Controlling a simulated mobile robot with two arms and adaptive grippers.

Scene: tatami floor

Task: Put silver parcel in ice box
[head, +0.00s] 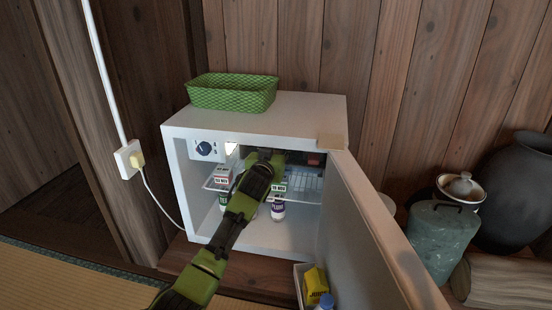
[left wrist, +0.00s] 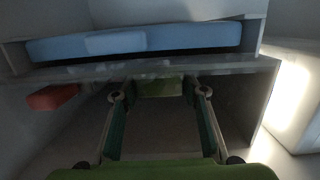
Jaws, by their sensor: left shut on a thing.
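The small white fridge (head: 332,120) stands open, and its ice box (head: 293,157) is the dark compartment at the top inside. My left gripper (head: 264,160) reaches through the doorway to the ice box opening. In the left wrist view my left gripper (left wrist: 160,98) has its two fingers apart, on either side of a shadowed dark grey thing. I take this to be the silver parcel, but its outline is hard to make out. In the head view my gripper hides it. My right gripper is not in view.
The open door (head: 375,235) stands to the right of my arm. A shelf below the ice box holds small cartons (head: 222,175), and a bottle (head: 278,207) stands lower. A red thing (left wrist: 52,97) and a blue slab (left wrist: 140,42) are close to my gripper. A green basket (head: 232,92) sits on top.

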